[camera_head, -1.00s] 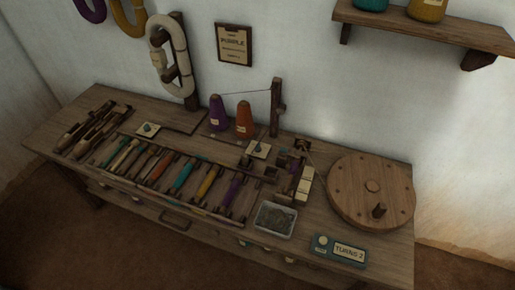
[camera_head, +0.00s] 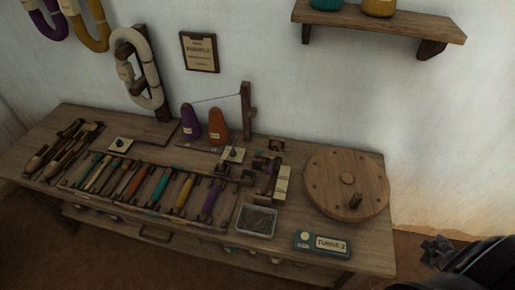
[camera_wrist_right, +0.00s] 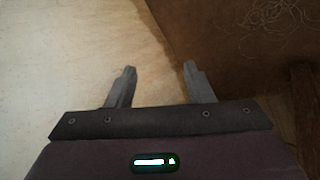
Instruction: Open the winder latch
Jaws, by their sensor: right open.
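The winder's round wooden wheel (camera_head: 330,172) lies at the right end of the bench, with a dark upright peg (camera_head: 355,202) near its front edge. Left of the wheel is a small winder mechanism (camera_head: 268,172) of dark blocks beside a cream block (camera_head: 282,184). The latch is too small to make out there. My right gripper (camera_head: 436,250) is at the lower right, off the bench's right end and apart from the wheel. In the right wrist view its two fingers (camera_wrist_right: 159,72) are spread, with nothing between them. My left gripper is not in view.
A grey tray (camera_head: 256,220) and a counter box reading "TURNS 2" (camera_head: 321,244) sit at the bench front. A rack of coloured bobbins (camera_head: 150,185) fills the middle. Two yarn cones (camera_head: 217,126) stand behind. A wall shelf (camera_head: 385,25) hangs above the wheel.

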